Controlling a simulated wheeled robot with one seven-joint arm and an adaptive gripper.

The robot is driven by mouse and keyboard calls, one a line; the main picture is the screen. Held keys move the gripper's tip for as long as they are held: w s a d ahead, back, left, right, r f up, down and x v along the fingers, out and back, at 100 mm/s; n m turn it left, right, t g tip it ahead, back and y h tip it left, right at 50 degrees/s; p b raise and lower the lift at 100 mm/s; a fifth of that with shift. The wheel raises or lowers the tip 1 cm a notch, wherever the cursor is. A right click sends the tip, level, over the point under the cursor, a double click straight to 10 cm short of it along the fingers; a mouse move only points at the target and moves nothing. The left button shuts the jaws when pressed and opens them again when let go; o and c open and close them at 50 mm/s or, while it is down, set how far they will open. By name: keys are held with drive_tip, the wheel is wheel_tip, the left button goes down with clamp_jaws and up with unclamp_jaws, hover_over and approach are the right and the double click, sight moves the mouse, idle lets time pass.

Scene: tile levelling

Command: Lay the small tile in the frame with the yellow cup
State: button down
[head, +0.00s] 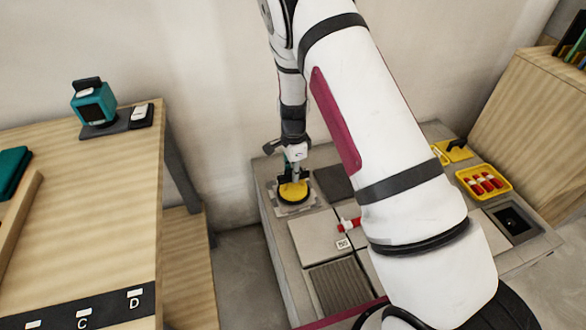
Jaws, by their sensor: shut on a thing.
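My gripper (292,157) is over the far left of the low grey platform, shut on the upper part of the yellow cup (293,190). The cup is a round yellow disc with a dark upper part, and it points down. Directly under it is a small light grey tile (284,210), mostly covered by the cup. The tile is at the platform's far left corner, where the frame's edges are hard to make out. I cannot tell whether the tile lies flat in the frame or is held slightly above it.
Larger grey tiles (314,238), a ribbed dark panel (340,287) and a red-and-white piece (349,225) are nearby. A yellow tray (505,193) of red items and another yellow piece (460,153) are right. A wooden table (80,220) stands left. My arm hides the platform's middle.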

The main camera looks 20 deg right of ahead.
drive_tip(key=shift+f, duration=0.5)
drive_tip(key=shift+f, duration=0.15)
idle(0.3)
drive_tip(key=c, duration=1.4)
unclamp_jaws()
wheel_tip(320, 180, up, 12)
